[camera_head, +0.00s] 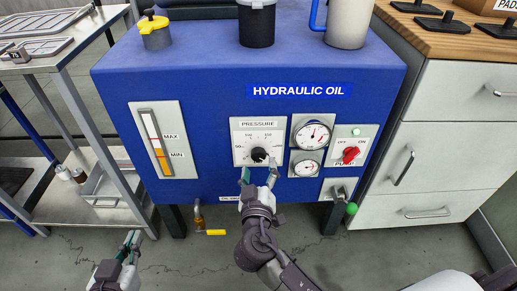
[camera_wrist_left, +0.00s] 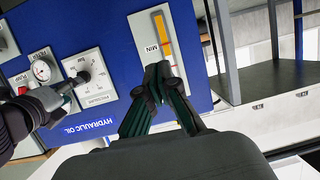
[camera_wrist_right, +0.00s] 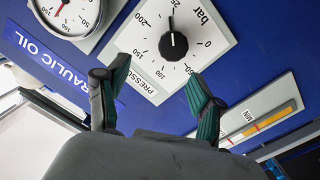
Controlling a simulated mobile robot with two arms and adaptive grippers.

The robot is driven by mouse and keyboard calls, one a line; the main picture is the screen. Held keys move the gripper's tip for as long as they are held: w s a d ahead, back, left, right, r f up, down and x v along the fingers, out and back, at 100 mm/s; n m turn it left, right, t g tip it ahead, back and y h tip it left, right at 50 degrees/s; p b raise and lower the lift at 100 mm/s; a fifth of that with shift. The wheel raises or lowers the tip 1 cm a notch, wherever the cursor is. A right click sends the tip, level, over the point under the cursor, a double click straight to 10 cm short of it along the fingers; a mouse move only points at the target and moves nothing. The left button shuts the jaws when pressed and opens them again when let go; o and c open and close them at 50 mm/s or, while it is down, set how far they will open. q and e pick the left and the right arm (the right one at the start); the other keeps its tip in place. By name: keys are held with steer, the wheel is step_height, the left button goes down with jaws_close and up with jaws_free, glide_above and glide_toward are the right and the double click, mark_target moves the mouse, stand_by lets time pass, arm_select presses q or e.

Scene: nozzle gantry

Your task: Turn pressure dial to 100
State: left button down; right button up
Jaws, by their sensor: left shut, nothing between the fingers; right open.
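The pressure dial is a black knob (camera_head: 258,155) on a white square plate marked PRESSURE on the front of the blue hydraulic oil tank (camera_head: 215,180). In the right wrist view the knob (camera_wrist_right: 174,45) shows whole, its white line pointing toward the picture's top; I cannot tell its exact value. My right gripper (camera_head: 260,178) is open just below and in front of the knob, its fingers (camera_wrist_right: 158,72) spread and apart from the knob. My left gripper (camera_head: 132,240) is shut and empty, low and left of the tank; it also shows in the left wrist view (camera_wrist_left: 165,78).
Two round gauges (camera_head: 313,135) and a red pump switch (camera_head: 351,154) sit right of the dial plate. A level gauge (camera_head: 157,140) is at the left. A yellow-handled tap (camera_head: 214,232) hangs below. A metal cart stands left, a drawer cabinet (camera_head: 440,155) right.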

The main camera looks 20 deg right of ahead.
mark_target(259, 158)
steer(key=s+a+f+m+y+p, duration=0.1)
steer(key=s+a+f+m+p, duration=0.15)
steer(key=s+m, duration=0.3)
arm_select(q)
steer(key=s+a+f+g+y, duration=0.1)
steer(key=s+a+f+g, duration=0.1)
steer(key=s+f+g, duration=0.2)
steer(key=s+a+f+g+y+p, duration=0.1)
steer(key=s+a+f+g, duration=0.2)
steer(key=s+g, duration=0.3)
steer(key=s+f, duration=0.1)
steer(key=s, duration=0.3)
steer(key=shift+s+a+f+n+y, duration=0.15)
steer(key=shift+s+f+n+y, duration=0.15)
steer(key=shift+f+y, duration=0.1)
arm_select(e)
steer(key=shift+n+t, duration=0.25)
steer(key=shift+t, duration=0.15)
steer(key=x, duration=0.8)
steer(key=d+x, duration=0.1)
steer(key=x, duration=0.4)
steer(key=shift+s+f, duration=0.15)
steer(key=shift+f, duration=0.05)
steer(key=c, duration=1.1)
